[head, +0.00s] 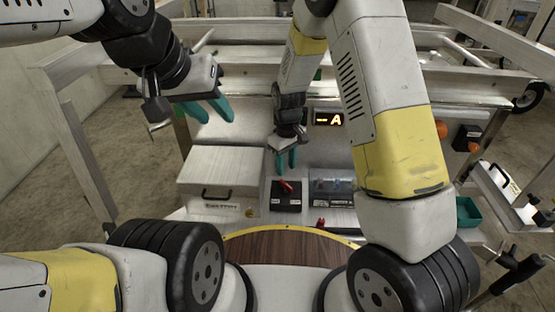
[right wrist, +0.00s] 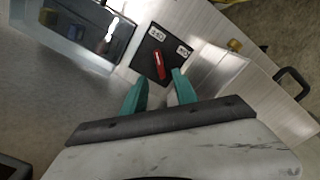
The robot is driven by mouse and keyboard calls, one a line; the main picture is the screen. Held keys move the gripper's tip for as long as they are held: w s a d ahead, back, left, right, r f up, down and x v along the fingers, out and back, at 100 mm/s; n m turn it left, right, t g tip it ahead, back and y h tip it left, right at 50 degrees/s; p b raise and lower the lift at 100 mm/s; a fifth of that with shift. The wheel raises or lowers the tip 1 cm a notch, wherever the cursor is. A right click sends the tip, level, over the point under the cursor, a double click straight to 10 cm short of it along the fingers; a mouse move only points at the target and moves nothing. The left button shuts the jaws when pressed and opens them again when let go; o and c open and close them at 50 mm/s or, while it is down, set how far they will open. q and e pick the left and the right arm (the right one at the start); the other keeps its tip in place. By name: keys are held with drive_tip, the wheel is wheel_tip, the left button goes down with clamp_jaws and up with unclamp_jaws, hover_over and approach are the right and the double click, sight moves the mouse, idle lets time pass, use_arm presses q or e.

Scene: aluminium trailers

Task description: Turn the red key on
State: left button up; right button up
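The red key (head: 286,186) is a small red lever on a black square switch plate (head: 286,203) on the metal panel. My right gripper (head: 286,160) has teal fingers, spread apart and empty, above and behind the key in the head view. The right wrist view shows its fingers (right wrist: 159,82) apart, not touching the key. My left gripper (head: 222,115) is at the upper left, away from the switch, with its teal fingers apart and empty.
A metal box (head: 220,180) with a black handle stands left of the switch. A clear-covered unit (head: 331,187) is right of it. An orange display (head: 328,119) reads A. A green bin (head: 468,212) is at the right. Trailer rails surround the panel.

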sight(286, 184)
wheel_tip(286, 184, down, 8)
drive_tip(key=shift+r, duration=0.25)
clamp_jaws()
